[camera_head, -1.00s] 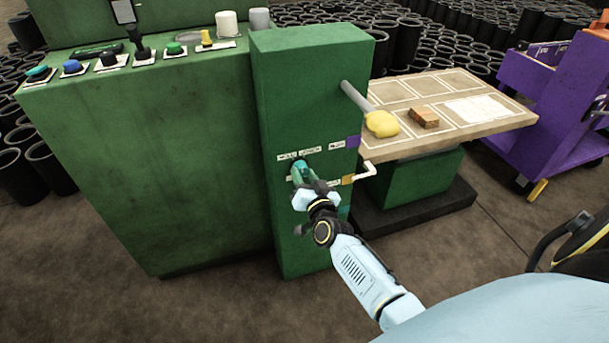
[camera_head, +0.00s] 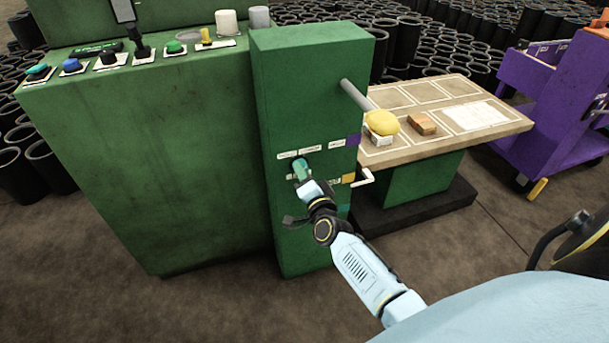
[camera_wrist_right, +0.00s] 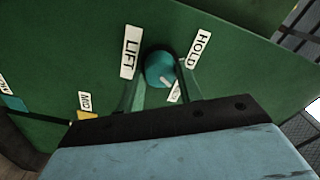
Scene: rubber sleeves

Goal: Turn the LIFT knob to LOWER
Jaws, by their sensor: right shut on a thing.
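The teal LIFT knob (camera_wrist_right: 160,68) is on the green panel in the right wrist view. Its pale mark points down and right, towards a small, partly hidden label (camera_wrist_right: 176,92) that I cannot read. The LIFT label (camera_wrist_right: 130,52) is left of the knob and the HOLD label (camera_wrist_right: 199,49) is right of it. My right gripper (camera_wrist_right: 158,80) has a finger on each side of the knob and is shut on it. In the head view my right gripper (camera_head: 304,180) reaches the knob (camera_head: 301,165) on the cabinet front. My left gripper is not in view.
A lift table (camera_head: 480,138) with a wooden block (camera_head: 422,124) stands right of the green cabinet (camera_head: 265,100). A yellow pad (camera_head: 382,122) on a rod is above its near left corner. A purple cart (camera_head: 550,100) is farther right. Yellow MID marker (camera_wrist_right: 86,115) is lower left.

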